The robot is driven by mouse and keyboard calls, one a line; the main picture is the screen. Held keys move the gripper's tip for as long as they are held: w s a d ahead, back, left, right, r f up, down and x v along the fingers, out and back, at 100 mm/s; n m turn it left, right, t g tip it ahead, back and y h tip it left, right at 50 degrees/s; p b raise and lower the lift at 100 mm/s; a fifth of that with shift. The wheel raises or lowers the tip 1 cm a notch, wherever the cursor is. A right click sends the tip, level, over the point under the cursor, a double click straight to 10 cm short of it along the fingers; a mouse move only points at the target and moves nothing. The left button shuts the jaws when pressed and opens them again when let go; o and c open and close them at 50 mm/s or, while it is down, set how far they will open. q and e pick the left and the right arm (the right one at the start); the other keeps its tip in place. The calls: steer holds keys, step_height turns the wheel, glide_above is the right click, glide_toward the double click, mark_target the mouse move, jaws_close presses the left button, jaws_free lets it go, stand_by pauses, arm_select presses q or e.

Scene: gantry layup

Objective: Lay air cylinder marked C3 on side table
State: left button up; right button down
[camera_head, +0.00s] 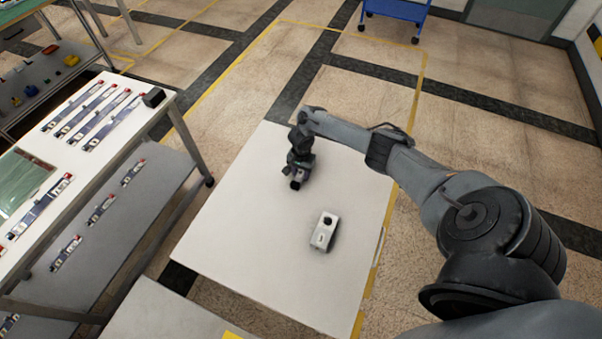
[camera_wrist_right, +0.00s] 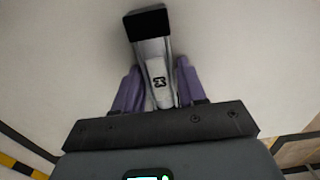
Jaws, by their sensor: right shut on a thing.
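My right gripper (camera_head: 298,172) is over the white side table (camera_head: 255,215) and points down. In the right wrist view its two purple fingers (camera_wrist_right: 158,92) are shut on a silver air cylinder (camera_wrist_right: 152,52) with a black end. A pale label on the cylinder bears a small dark mark that I cannot read for certain. The pale tabletop lies behind the cylinder; I cannot tell whether they touch. In the head view the gripper mostly hides the cylinder. My left gripper is not in view.
A light grey box with a black knob (camera_head: 325,231) stands on the side table, right of and nearer than my right gripper. The tabletop to the left is clear. A workbench (camera_head: 130,130) with several cylinders stands at the left. A blue cart (camera_head: 397,9) is at the back.

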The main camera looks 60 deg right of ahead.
steer(key=shift+d, duration=0.1)
steer(key=c, duration=0.9)
jaws_free()
steer(key=shift+o, duration=1.3)
